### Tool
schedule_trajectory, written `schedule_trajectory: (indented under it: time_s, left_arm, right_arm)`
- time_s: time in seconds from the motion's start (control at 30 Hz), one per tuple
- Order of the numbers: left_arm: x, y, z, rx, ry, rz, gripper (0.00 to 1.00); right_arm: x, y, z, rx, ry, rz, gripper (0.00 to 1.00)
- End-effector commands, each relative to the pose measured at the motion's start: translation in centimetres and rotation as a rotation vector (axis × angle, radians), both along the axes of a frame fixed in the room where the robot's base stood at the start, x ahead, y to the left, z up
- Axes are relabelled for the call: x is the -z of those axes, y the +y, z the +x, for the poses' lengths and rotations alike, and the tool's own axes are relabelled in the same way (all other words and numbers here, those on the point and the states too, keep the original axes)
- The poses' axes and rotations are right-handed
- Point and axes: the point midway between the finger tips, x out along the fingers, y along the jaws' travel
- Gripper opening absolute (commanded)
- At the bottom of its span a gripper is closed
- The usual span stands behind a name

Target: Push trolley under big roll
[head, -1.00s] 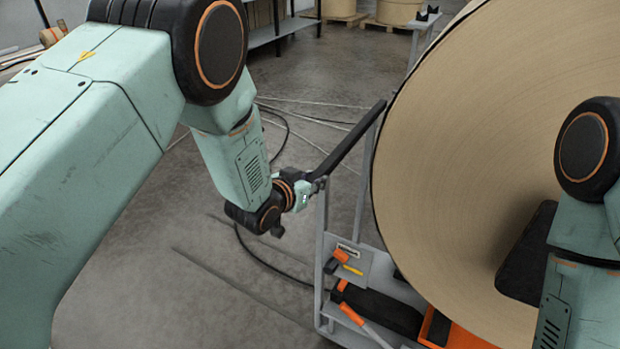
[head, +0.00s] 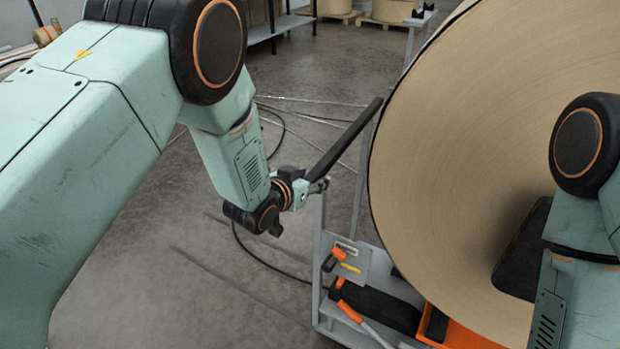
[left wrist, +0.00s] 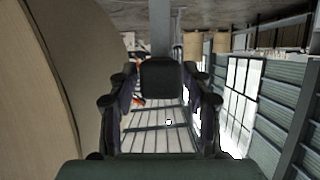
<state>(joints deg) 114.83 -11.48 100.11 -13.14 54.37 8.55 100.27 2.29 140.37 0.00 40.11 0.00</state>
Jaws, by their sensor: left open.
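The big roll (head: 460,160) is a huge tan disc that fills the right of the head view; it also shows along the left edge of the left wrist view (left wrist: 40,90). The trolley has a grey upright frame (head: 318,240), a black handle bar (head: 345,140) and an orange part (head: 470,335) low by the roll. The roll hides much of the trolley. My left gripper (head: 318,187) is open at the near end of the handle bar; I cannot tell whether it touches. In the left wrist view its fingers (left wrist: 160,108) stand apart. My right gripper is out of view.
Orange-handled tools (head: 338,254) sit on the trolley's near side. A black cable (head: 262,262) lies on the floor left of the trolley. A shelf (head: 280,30) and rolls on pallets (head: 395,10) stand at the back. The floor in the middle is mostly clear.

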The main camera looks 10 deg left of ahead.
Motion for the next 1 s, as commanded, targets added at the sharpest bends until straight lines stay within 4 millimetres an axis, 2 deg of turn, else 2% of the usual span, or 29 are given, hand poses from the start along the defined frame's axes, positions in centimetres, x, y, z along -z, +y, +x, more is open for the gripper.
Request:
schedule_trajectory:
  time_s: [0.27, 0.8, 1.0]
  left_arm:
    - [-0.5, 0.4, -1.0, -0.001, 0.001, 0.001, 0.49]
    - [-3.8, 3.1, -8.4, -0.002, 0.001, -0.001, 0.49]
    - [-4.5, 3.7, -10.1, 0.000, 0.000, 0.000, 0.49]
  right_arm:
    - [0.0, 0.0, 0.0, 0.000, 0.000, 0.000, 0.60]
    - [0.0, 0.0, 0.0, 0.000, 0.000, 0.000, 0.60]
    - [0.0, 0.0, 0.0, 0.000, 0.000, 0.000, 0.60]
